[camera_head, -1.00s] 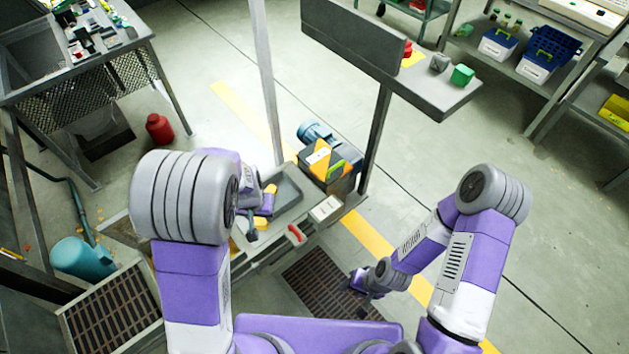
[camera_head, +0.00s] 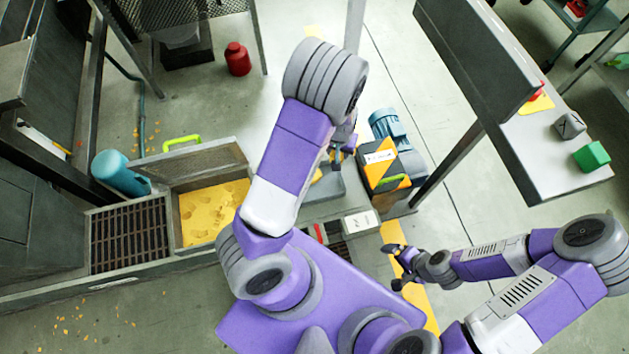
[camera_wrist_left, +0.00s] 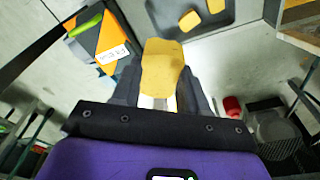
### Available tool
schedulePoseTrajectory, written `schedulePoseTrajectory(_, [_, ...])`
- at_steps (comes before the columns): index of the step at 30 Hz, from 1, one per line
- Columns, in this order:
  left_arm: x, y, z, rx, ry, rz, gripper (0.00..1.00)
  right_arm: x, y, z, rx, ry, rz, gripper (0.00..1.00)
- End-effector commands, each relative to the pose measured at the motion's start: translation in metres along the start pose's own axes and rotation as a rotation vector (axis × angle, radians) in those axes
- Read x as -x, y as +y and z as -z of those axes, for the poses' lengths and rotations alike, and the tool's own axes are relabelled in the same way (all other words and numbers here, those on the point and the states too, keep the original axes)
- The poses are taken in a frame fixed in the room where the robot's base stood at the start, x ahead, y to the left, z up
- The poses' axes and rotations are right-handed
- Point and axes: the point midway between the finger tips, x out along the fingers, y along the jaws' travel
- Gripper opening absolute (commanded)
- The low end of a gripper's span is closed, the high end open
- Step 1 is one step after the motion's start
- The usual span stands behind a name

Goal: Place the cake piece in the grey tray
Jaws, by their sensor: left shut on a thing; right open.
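My left gripper (camera_wrist_left: 162,88) is shut on a yellow cake piece (camera_wrist_left: 163,62) in the left wrist view. In the head view my left gripper (camera_head: 343,152) is mostly hidden behind my own arm. The grey tray (camera_wrist_left: 226,22) lies beyond the held piece in the wrist view, with two other yellow pieces in it. In the head view the grey tray (camera_head: 327,187) is partly hidden by my left arm. My right gripper (camera_head: 400,268) is open and empty, away from the tray.
An open bin of yellow material (camera_head: 213,210) stands left of my arm, beside a dark grate (camera_head: 130,236). A machine with a blue motor (camera_head: 391,150) stands right of the tray. A red canister (camera_head: 238,59) stands on the floor. A grey shelf (camera_head: 548,150) juts in at right.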

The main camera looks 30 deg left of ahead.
Motion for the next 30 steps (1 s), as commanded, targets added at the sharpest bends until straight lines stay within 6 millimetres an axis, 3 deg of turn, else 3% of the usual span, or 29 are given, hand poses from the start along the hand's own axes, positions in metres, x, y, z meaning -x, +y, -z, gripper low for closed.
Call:
schedulePoseTrajectory(1, [-0.032, -0.013, -0.002, 0.07, -0.01, 0.015, 0.14, -0.007, 0.003, 0.0, 0.0, 0.0, 0.0, 0.98])
schedulePoseTrajectory(3, [-0.069, -0.027, -0.006, 0.167, -0.011, 0.03, 0.14, -0.012, 0.004, 0.001, 0.0, 0.0, 0.0, 0.98])
schedulePoseTrajectory(6, [-0.123, -0.044, -0.017, 0.308, -0.011, 0.051, 0.14, -0.019, 0.007, 0.001, 0.0, 0.001, 0.0, 0.98])
schedulePoseTrajectory(9, [-0.162, -0.055, -0.03, 0.424, -0.008, 0.067, 0.14, -0.023, 0.009, 0.001, 0.0, 0.001, 0.0, 0.98])
schedulePoseTrajectory(15, [-0.201, -0.065, -0.046, 0.554, -0.002, 0.085, 0.14, -0.027, 0.01, 0.002, 0.0, 0.001, 0.0, 0.98])
schedulePoseTrajectory(24, [-0.256, -0.067, -0.057, 0.573, -0.001, 0.088, 0.14, -0.048, 0.018, 0.003, 0.0, 0.001, 0.0, 0.98])
schedulePoseTrajectory(30, [-0.27, -0.067, -0.058, 0.572, 0.0, 0.088, 0.14, -0.052, 0.02, 0.003, 0.0, 0.001, 0.0, 0.98])
